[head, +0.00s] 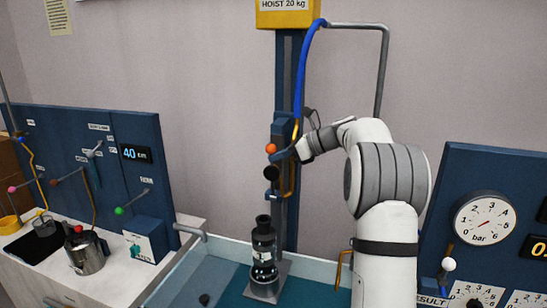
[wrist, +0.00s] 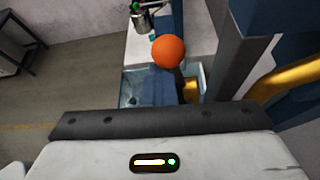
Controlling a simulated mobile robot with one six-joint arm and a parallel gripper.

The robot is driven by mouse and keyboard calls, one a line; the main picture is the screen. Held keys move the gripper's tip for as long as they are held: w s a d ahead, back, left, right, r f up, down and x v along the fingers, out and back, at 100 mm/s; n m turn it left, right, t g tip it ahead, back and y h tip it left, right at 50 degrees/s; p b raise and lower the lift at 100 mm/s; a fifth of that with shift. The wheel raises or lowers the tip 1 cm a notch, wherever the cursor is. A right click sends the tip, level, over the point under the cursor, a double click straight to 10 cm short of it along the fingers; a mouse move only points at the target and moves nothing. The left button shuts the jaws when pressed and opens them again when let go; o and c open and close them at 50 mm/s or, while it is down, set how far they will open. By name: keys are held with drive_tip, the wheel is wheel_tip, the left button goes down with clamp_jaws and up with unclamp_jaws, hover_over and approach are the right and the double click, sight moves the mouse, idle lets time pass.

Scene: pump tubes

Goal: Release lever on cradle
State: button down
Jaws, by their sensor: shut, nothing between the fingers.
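An orange ball knob (head: 271,148), apparently the lever's end, shows by the blue cradle (head: 284,124) on the hoist column. My gripper (head: 277,157) is shut and empty, its blue fingertips just below and beside the knob. In the wrist view the knob (wrist: 168,51) sits just beyond the tips of my shut gripper (wrist: 159,72). Whether they touch I cannot tell. The lever's rod is hidden. A black round knob (head: 271,172) sits lower on the column. A dark pump tube (head: 263,245) stands upright at the column's foot.
A metal pot (head: 85,255) stands on the left bench. The space left of the knob is clear.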

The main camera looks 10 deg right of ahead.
drive_tip(key=s+d+r, duration=0.2)
drive_tip(key=d+r, duration=0.1)
drive_tip(key=d, duration=0.6)
drive_tip(key=shift+d, duration=0.15)
drive_tip(key=shift+f, duration=0.1)
